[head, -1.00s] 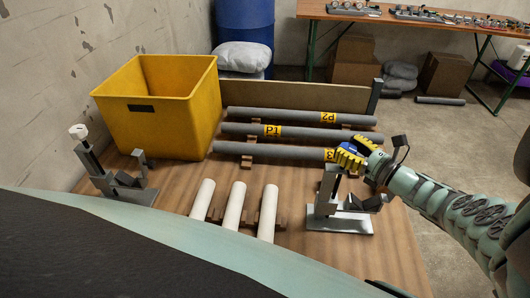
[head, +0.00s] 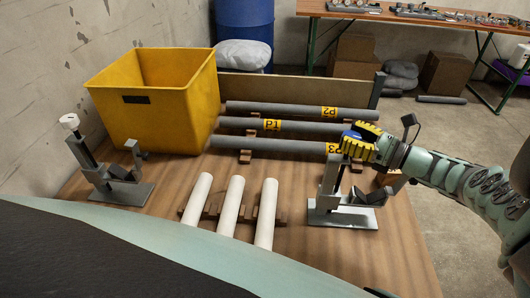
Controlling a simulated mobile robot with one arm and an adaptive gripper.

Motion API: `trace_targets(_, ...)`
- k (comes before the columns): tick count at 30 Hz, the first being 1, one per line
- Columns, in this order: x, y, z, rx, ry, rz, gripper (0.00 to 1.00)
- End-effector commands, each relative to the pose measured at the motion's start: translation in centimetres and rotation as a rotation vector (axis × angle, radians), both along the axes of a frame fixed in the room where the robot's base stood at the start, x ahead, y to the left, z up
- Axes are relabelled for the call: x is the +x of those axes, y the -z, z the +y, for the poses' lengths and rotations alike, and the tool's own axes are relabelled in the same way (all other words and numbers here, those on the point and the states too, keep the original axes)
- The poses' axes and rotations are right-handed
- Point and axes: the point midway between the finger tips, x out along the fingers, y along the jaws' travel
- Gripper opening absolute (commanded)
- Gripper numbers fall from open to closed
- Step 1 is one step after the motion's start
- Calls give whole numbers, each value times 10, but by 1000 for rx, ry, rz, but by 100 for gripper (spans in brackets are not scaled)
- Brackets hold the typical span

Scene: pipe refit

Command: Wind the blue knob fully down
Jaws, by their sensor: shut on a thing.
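The blue knob (head: 351,134) tops the screw of the right-hand clamp stand, and only a small part of it shows between the fingers. My gripper (head: 356,145), with yellow ribbed fingers, is shut on the knob from the right. The grey clamp stand (head: 345,212) stands upright at the table's right side, with a V-shaped rest on its base. The screw's lower end is hard to make out behind the post and fingers.
A similar clamp with a white knob (head: 69,122) stands at the left. White pipes (head: 233,206) lie in front, grey labelled pipes (head: 290,127) behind. A yellow bin (head: 155,105) is at the back left. Bare table (head: 325,258) shows in front of the right clamp.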

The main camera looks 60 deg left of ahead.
Motion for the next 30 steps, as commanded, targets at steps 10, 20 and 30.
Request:
trace_targets(10,-1,0,1,0,-3,0,82)
trace_targets(20,1,0,-3,-1,0,0,82)
trace_targets(30,22,0,-61,-3,3,-2,82)
